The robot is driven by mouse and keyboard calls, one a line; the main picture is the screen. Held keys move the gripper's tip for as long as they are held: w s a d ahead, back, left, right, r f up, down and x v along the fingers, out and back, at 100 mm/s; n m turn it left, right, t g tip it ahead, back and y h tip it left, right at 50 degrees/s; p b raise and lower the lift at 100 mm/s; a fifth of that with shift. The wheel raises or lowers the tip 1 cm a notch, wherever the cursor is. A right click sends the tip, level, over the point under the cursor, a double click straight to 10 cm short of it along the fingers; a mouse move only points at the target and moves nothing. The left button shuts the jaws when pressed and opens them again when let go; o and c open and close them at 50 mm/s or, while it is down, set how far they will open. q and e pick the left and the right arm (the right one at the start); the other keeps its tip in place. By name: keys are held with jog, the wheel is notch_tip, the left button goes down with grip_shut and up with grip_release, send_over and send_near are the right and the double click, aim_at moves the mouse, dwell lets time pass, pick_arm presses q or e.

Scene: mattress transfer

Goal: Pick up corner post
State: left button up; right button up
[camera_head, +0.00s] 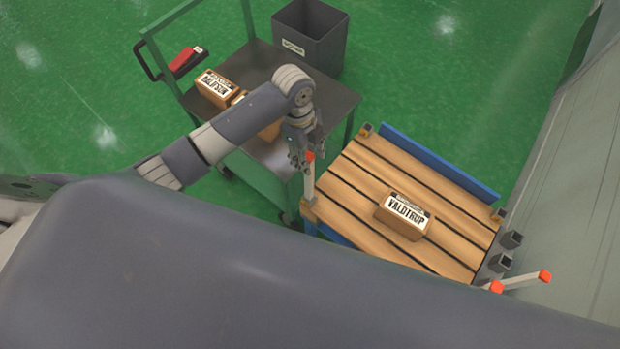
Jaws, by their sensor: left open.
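A white corner post (309,181) with an orange top stands at the left corner of the slatted wooden pallet (345,205). My left gripper (305,158) is open, with its fingers pointing down close beside the orange top of this post. Whether the fingers touch the post I cannot tell. More white post material with orange ends (522,281) shows past the pallet's right corner; its lower part is partly hidden by my own body. My right gripper is not in view.
A box labelled VALDTRUP (404,217) lies on the pallet. A green-framed cart (335,98) with boxes, including one labelled DAVIDSUN (216,88), stands behind my left arm. A dark bin (312,38) stands behind it. Green floor is clear at the top.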

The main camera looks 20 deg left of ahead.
aim_at(312, 177)
pick_arm(q)
jog(key=shift+s+d+f, duration=0.1)
jog(key=shift+s+f, duration=0.15)
jog(key=shift+f, duration=0.45)
jog(key=shift+d+f+p, duration=0.15)
jog(key=shift+f+p, duration=0.15)
jog(key=shift+f, duration=1.1)
jog(key=shift+d+f+p, duration=0.15)
jog(key=shift+f+p, duration=0.15)
jog(key=shift+f, duration=1.05)
grip_shut()
